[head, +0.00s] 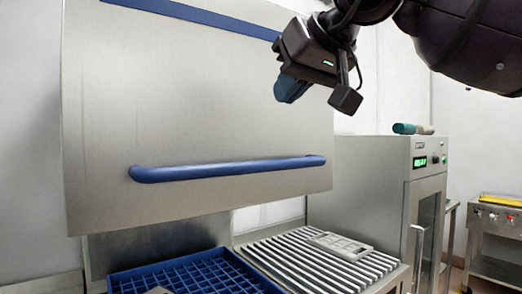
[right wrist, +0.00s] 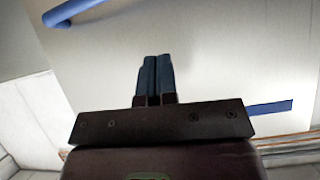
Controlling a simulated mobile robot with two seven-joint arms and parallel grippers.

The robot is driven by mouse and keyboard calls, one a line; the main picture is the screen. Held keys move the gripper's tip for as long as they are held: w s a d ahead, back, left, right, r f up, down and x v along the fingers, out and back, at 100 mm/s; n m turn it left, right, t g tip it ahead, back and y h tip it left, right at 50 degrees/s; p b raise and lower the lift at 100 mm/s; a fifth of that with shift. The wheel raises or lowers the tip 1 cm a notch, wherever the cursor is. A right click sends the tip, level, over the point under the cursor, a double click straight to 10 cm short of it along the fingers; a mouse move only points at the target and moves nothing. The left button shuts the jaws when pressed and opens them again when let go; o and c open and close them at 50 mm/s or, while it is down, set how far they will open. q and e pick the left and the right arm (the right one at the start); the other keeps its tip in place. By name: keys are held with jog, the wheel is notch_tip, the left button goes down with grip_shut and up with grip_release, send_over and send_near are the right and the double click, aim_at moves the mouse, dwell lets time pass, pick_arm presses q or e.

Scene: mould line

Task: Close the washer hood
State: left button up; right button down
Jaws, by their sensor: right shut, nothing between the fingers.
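The washer hood (head: 200,110) is a large flat steel panel, standing raised above the washer bed with a gap under its lower edge. A blue bar handle (head: 225,169) runs across its lower part, and a blue strip (head: 190,12) crosses its top. My right gripper (head: 288,92) is in front of the hood's upper right part, above the handle, its blue fingers pointing down. In the right wrist view its fingers (right wrist: 155,72) are together and empty, with the hood (right wrist: 210,55) behind and the handle (right wrist: 80,10) at upper left, apart from them. My left gripper is out of view.
Under the hood sits a blue rack (head: 190,276). Right of it, a slatted roller table (head: 320,262) carries a grey grid-like piece (head: 340,245). A steel cabinet (head: 375,185) with a green display stands behind. A cart (head: 495,225) is at far right.

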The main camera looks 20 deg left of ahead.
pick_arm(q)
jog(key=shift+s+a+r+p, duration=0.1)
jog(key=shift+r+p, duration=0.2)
pick_arm(e)
jog(key=w+a+f+n, duration=0.1)
jog(key=w+a+f, duration=0.4)
jog(key=a+f, duration=0.2)
notch_tip(320, 180, down, 3)
jog(key=shift+w+r, duration=0.15)
jog(key=shift+w, duration=0.05)
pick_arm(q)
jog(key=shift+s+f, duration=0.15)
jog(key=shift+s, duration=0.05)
